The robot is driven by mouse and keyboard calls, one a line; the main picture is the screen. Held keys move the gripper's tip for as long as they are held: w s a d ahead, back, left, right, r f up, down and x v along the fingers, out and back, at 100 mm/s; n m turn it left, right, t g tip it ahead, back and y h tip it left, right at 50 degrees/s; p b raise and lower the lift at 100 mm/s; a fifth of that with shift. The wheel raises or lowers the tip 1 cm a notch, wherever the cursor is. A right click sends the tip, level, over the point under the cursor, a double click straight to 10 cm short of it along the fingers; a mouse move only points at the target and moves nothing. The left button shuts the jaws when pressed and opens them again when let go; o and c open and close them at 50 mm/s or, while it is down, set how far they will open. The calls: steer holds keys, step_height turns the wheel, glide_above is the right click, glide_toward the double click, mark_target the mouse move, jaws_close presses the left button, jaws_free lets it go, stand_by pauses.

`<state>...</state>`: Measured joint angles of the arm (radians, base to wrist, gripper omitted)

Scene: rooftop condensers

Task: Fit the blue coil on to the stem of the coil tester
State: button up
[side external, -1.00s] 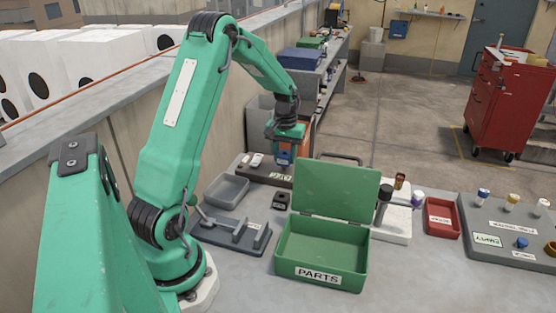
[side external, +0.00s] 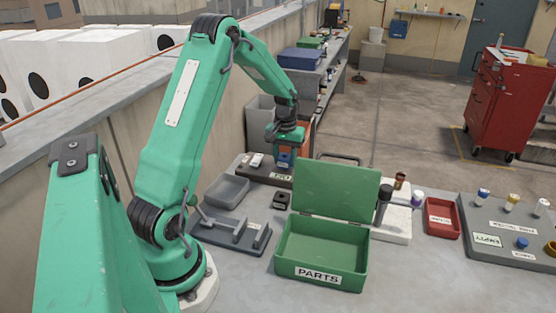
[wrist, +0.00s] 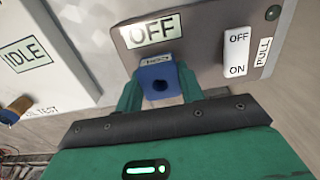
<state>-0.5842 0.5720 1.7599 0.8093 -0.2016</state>
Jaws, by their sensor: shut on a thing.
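My gripper (wrist: 160,88) is shut on the blue coil (wrist: 160,87), one finger on each side. The coil is a small blue block with a dark round hole and a pale label. It is right beside the grey-brown unit marked OFF (wrist: 188,38); I cannot tell whether it touches it. In the side view my gripper (side external: 285,158) is over that unit, behind the green lid. A white block (side external: 396,232), likely the coil tester, stands right of the green box. Its IDLE panel (wrist: 30,55) shows in the wrist view.
The green PARTS box (side external: 318,277) stands open, lid raised, between my gripper and the viewer. A grey tray (side external: 227,190), a grey fixture (side external: 230,233) and a small black block (side external: 281,201) lie nearby. A red tray (side external: 442,218) and a grey rack (side external: 480,222) are right.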

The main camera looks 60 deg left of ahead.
steer(key=shift+f, duration=0.5)
stand_by(0.3)
steer(key=o, duration=1.2)
steer(key=shift+c, duration=0.2)
steer(key=shift+r, duration=3.95)
